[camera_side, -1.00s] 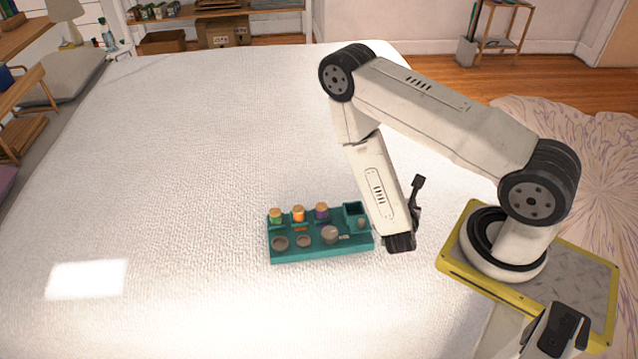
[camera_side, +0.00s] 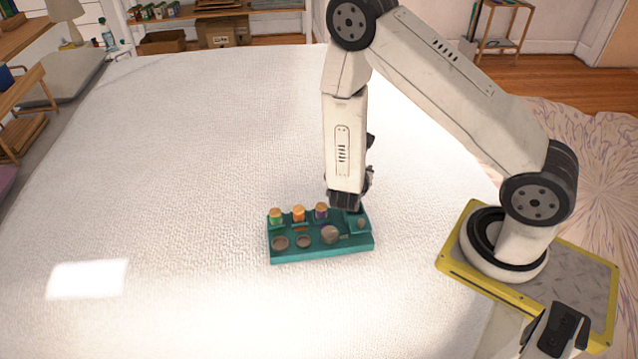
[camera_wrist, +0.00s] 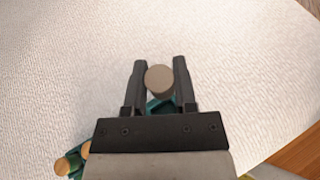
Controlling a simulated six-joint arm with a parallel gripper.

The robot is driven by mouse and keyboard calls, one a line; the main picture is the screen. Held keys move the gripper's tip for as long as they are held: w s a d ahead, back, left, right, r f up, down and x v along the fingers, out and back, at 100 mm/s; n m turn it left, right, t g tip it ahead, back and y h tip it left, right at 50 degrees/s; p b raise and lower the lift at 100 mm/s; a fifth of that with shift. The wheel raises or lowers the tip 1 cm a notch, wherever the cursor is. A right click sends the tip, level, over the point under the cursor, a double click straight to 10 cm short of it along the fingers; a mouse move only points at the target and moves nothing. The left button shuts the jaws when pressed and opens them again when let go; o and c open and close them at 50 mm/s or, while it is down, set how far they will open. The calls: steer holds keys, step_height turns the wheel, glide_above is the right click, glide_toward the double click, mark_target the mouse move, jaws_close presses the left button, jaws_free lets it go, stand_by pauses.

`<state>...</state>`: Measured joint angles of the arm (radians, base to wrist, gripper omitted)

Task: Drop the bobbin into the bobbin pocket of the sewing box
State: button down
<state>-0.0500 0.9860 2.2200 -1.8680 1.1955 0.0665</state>
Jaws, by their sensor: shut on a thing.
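The teal sewing box (camera_side: 320,255) lies on the white bedspread in the side view. It has spools standing along the back, round wells and discs in front, and a raised square pocket at its back right corner. My gripper (camera_side: 345,204) is over that corner and hides most of the pocket. In the wrist view my gripper (camera_wrist: 159,63) is shut on a round grey-brown disc, the bobbin (camera_wrist: 159,81), touched by both fingers. A teal part of the box shows just below the bobbin there. The height of the bobbin above the pocket cannot be told.
A green spool (camera_side: 276,217), an orange spool (camera_side: 299,214) and a purple spool (camera_side: 321,212) stand left of my gripper. A grey-brown round piece (camera_side: 330,234) sits at the box's front. The bedspread (camera_side: 180,180) around the box is clear.

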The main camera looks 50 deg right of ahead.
steer(key=shift+f, duration=0.2)
steer(key=shift+f, duration=2.85)
steer(key=shift+c, duration=1.6)
jaws_free()
steer(key=shift+a+r, duration=0.1)
steer(key=shift+a, duration=0.05)
steer(key=shift+v, duration=3.8)
steer(key=shift+s, duration=0.1)
